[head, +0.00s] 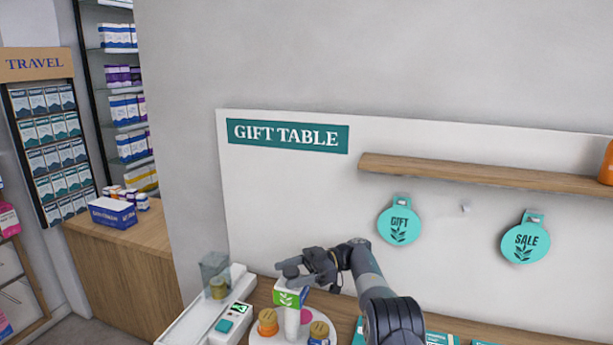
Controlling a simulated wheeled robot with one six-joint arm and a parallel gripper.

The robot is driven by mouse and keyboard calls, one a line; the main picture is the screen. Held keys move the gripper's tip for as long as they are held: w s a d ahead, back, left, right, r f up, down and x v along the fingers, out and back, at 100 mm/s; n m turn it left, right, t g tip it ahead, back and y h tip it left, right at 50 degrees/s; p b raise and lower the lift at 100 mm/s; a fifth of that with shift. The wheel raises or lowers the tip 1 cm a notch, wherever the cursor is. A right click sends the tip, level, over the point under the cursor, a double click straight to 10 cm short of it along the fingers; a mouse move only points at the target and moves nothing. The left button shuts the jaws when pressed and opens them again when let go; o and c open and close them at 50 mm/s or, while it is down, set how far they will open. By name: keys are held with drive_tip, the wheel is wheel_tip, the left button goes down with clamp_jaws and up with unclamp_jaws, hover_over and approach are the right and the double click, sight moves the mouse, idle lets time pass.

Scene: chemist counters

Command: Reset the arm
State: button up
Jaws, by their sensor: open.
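My arm (372,285) reaches up from the bottom of the head view and bends left over the gift table. My gripper (308,281) is at its end, open, with dark fingers. Nothing shows clearly held between the fingers.
A round white stand (262,338) holds gold-capped bottles. Left of it is a white device (205,312) with a clear container (215,275).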

wheel_tip(320, 180, up, 10)
drive_tip(key=shift+r+b, duration=0.1)
drive_tip(key=shift+b, duration=0.3)
wheel_tip(320, 180, down, 10)
drive_tip(key=shift+f+p, duration=0.2)
drive_tip(key=shift+p, duration=0.35)
drive_tip(key=shift+r+t, duration=0.15)
drive_tip(key=shift+t, duration=0.15)
drive_tip(key=shift+m+t+y+b, duration=0.3)
drive_tip(key=shift+m+t, duration=0.1)
drive_tip(key=shift+m, duration=0.1)
drive_tip(key=shift+m+t+y, duration=0.4)
drive_tip(key=shift+m+t, duration=0.7)
drive_tip(key=shift+t, duration=0.6)
